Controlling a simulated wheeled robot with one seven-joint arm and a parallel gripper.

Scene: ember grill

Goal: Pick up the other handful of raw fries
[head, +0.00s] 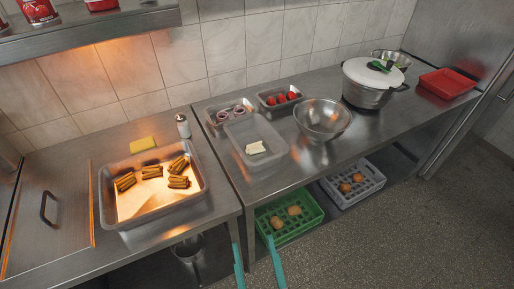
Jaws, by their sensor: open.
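A pale bundle that looks like raw fries (256,147) lies in a translucent tub (240,130) on the right-hand steel counter. Several bundles of browned fries (152,171) lie apart in a steel tray (109,212) on the left counter, under a warm light. My gripper (253,241) shows as two teal fingers at the bottom edge of the head view. The fingers are apart with nothing between them. They are in front of the counter, well short of the pale fries.
Behind the tub stand containers of onion rings (229,113) and tomatoes (281,98). A steel bowl (322,118), a lidded pot (371,82) and a red tray (447,84) stand rightward. Green (289,217) and white (353,184) crates sit below. A steel shelf (95,30) overhangs the left.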

